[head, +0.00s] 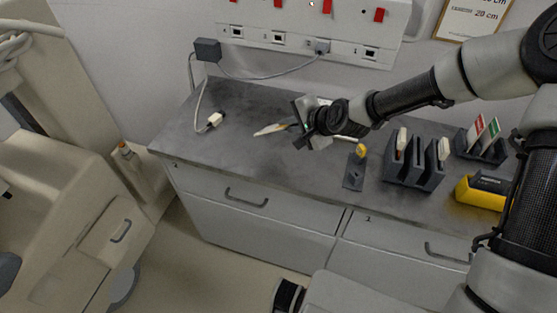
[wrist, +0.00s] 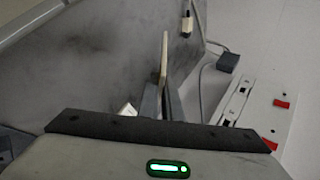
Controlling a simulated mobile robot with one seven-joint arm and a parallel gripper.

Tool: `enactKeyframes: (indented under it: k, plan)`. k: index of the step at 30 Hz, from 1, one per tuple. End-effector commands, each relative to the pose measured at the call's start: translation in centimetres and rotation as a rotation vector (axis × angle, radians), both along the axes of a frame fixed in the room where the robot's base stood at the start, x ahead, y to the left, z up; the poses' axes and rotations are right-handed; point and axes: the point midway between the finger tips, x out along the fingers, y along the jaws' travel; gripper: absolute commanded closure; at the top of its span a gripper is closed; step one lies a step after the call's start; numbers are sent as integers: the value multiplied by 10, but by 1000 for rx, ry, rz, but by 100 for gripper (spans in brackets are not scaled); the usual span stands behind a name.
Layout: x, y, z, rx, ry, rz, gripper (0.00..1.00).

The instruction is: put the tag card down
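The tag card (head: 268,130) is a thin pale card with some yellow on it, and it sticks out to the left of my gripper (head: 291,126) above the grey counter. In the wrist view the card (wrist: 164,58) shows nearly edge-on between the two fingertips of my gripper (wrist: 161,92). The fingers are closed on its near end. The card's near end is hidden by the fingers. I cannot tell how far it is above the counter.
A slotted dark rack (head: 413,172), a holder with red and green cards (head: 481,142) and a yellow box (head: 482,193) stand right. A cabled white plug (head: 215,119) lies back left.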

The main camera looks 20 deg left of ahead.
Motion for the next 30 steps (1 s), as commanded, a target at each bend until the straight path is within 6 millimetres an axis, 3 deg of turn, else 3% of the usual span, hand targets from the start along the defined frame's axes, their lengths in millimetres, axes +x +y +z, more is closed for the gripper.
enactKeyframes:
  k: [1, 12, 24, 27, 30]
  plan:
    - [0, 0, -13, 1, 1, 0, 100]
    - [0, 0, -64, 0, 1, -1, 100]
    - [0, 0, -70, 0, -1, 1, 100]
    - [0, 0, -70, 0, -1, 1, 83]
    - [0, 0, -70, 0, -1, 1, 83]
